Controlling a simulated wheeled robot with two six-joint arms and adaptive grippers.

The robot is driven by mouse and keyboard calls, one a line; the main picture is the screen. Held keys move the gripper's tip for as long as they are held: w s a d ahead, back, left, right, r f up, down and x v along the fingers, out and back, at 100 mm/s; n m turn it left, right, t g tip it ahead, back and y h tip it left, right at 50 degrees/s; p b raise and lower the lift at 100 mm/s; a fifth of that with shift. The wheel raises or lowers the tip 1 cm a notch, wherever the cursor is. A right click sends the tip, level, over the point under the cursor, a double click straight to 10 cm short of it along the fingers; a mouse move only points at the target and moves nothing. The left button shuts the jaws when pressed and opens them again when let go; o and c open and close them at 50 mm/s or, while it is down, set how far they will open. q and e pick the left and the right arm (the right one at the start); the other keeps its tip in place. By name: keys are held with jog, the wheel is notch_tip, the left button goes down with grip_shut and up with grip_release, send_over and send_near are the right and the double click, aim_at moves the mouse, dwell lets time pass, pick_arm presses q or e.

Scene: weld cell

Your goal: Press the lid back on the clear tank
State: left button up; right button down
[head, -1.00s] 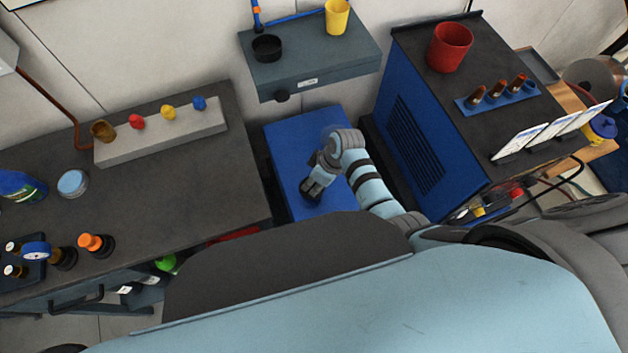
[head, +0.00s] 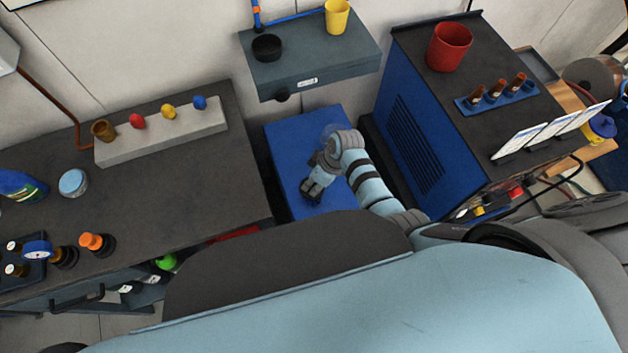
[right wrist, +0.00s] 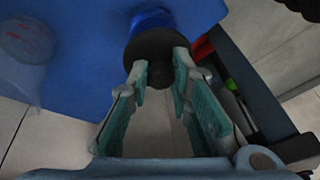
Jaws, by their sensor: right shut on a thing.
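My right gripper (head: 310,193) is over the blue cabinet top (head: 285,160) in the middle of the head view. In the right wrist view, its fingertips (right wrist: 161,68) are shut on the knob of a round black lid (right wrist: 152,46). A shiny blue part (right wrist: 152,18) shows just beyond the lid; I cannot tell whether it is joined to it. A clear round thing, likely the tank (right wrist: 27,42), stands on the blue surface at the upper left of that view. In the head view, the clear tank (head: 329,131) is partly hidden by my wrist. My left gripper is not in view.
A grey workbench (head: 190,190) with a knob rack (head: 165,140) is on the left. A grey wall shelf (head: 330,65) is behind the blue cabinet. A blue machine (head: 420,140) with a red cup (head: 449,46) stands close on the right.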

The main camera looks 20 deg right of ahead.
dwell(0.3)
jog(key=c, duration=0.9)
grip_release()
notch_tip(320, 180, up, 3)
jog(key=p, duration=0.3)
jog(key=shift+f, duration=0.15)
jog(key=shift+r, duration=0.25)
jog(key=shift+r+p, duration=0.35)
jog(key=shift+r, duration=1.6)
